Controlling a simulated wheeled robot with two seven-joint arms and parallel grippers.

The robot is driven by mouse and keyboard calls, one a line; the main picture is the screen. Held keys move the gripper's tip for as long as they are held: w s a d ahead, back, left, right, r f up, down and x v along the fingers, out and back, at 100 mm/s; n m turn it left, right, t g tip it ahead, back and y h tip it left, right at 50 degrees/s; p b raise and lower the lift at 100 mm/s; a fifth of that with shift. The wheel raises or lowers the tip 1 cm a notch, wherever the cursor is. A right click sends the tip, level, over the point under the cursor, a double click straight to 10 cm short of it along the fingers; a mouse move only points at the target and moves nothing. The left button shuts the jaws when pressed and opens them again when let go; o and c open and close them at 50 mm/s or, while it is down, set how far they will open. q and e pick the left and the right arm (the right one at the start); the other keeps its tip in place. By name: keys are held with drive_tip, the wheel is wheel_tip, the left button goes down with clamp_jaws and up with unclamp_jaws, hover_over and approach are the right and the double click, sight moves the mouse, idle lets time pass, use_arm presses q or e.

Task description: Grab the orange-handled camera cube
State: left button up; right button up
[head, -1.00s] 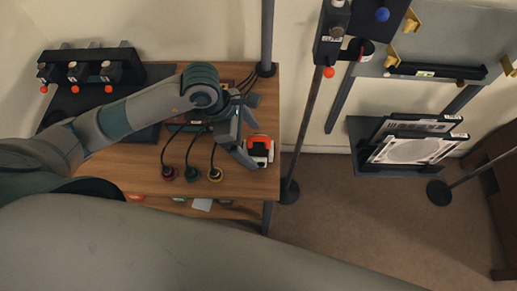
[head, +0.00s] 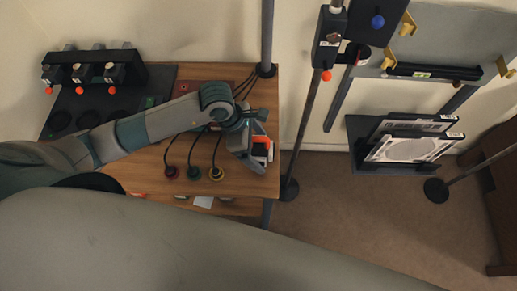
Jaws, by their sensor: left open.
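The orange-handled camera cube (head: 262,142) sits near the right edge of the wooden table. Its orange top and a bit of its white and dark body show; the rest is hidden behind my left gripper. My left gripper (head: 256,158) is over the cube, its fingers reaching down around or beside it. The gripper is open; I cannot tell whether a finger touches the cube. My right gripper is not in view.
Three cables end in red, green and yellow-ringed plugs (head: 193,172) left of the gripper. A black rack (head: 150,75) with orange-knobbed units stands at the back left. A pole (head: 267,40) rises at the table's back right corner. A stand (head: 289,188) is to the right.

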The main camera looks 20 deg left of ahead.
sight(255, 137)
use_arm(q)
drive_tip(key=c, duration=1.6)
drive_tip(key=shift+r, duration=0.15)
drive_tip(key=shift+r+b, duration=0.45)
drive_tip(key=shift+r, duration=0.05)
wheel_tip(255, 137, up, 2)
drive_tip(key=shift+w+r+b, duration=0.15)
drive_tip(key=shift+b, duration=0.45)
drive_tip(key=d+r+b, duration=0.1)
drive_tip(key=d+r, duration=0.1)
drive_tip(key=d, duration=0.2)
drive_tip(key=d+r+b, duration=0.1)
drive_tip(key=d+r, duration=0.2)
drive_tip(key=d, duration=0.1)
drive_tip(key=d+r+b, duration=0.1)
drive_tip(key=d+r, duration=0.1)
drive_tip(key=d, duration=0.1)
drive_tip(key=shift+d+r+b, duration=0.25)
drive_tip(key=shift+d+b, duration=0.15)
